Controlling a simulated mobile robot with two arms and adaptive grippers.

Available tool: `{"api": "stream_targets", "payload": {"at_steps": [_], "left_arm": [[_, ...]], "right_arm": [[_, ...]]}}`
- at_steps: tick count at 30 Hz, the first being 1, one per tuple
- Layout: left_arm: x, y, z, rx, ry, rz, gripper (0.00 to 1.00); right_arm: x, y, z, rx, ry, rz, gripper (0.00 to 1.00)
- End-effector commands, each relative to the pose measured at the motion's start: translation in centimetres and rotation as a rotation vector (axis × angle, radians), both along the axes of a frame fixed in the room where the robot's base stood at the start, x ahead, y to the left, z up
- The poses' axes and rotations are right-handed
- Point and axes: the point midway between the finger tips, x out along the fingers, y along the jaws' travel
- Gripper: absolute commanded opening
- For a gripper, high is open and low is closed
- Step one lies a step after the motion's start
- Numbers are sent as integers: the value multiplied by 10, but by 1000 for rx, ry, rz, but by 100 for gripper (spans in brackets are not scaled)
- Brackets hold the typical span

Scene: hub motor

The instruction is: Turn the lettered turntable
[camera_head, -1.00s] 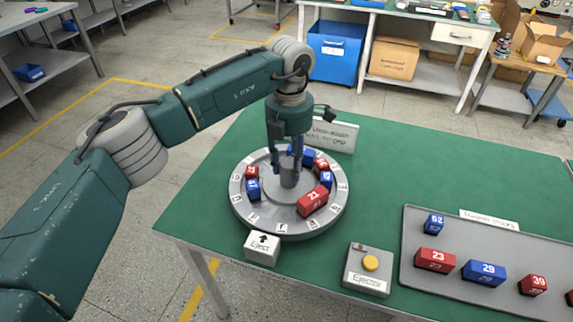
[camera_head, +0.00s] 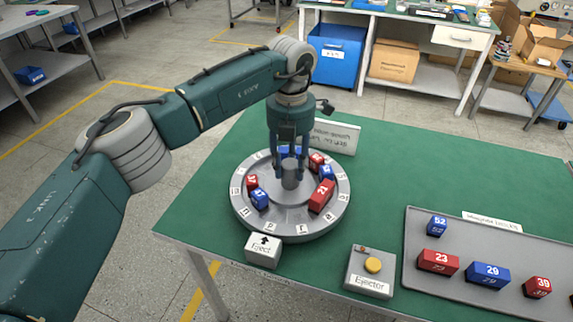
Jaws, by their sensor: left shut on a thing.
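The lettered turntable (camera_head: 284,223) is a round grey disc with a pale rim of letters, lying on the green table. Several red and blue numbered blocks stand on it, including a large red one (camera_head: 321,196) at right and a blue one (camera_head: 260,198) at left. A grey post (camera_head: 291,175) rises from its centre. My left gripper (camera_head: 291,164) points down over the centre and is shut on the post. It partly hides the blocks behind it. My right gripper is out of view.
A white "Eject" marker (camera_head: 263,251) with an arrow stands at the disc's front edge. An ejector box with a yellow button (camera_head: 372,265) is to its right. A grey tray (camera_head: 510,248) holds several numbered blocks. A sign (camera_head: 336,137) stands behind the disc.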

Motion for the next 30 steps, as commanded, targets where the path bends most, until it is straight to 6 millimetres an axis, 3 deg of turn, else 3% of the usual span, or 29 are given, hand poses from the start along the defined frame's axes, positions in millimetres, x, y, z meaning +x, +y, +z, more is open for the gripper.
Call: {"api": "stream_targets", "payload": {"at_steps": [11, 12, 15, 25, 30], "left_arm": [[4, -3, 5, -7, -15, 2, 0], [4, -3, 5, -7, -15, 2, 37], [3, -2, 4, -6, -12, 2, 54], [2, -1, 4, -2, -7, 2, 54], [2, -1, 26, -2, -8, 1, 54]], "right_arm": [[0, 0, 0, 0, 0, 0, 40], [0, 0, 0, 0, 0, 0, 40], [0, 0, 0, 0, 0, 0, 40], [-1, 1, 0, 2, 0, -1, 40], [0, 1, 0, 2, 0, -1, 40]]}}
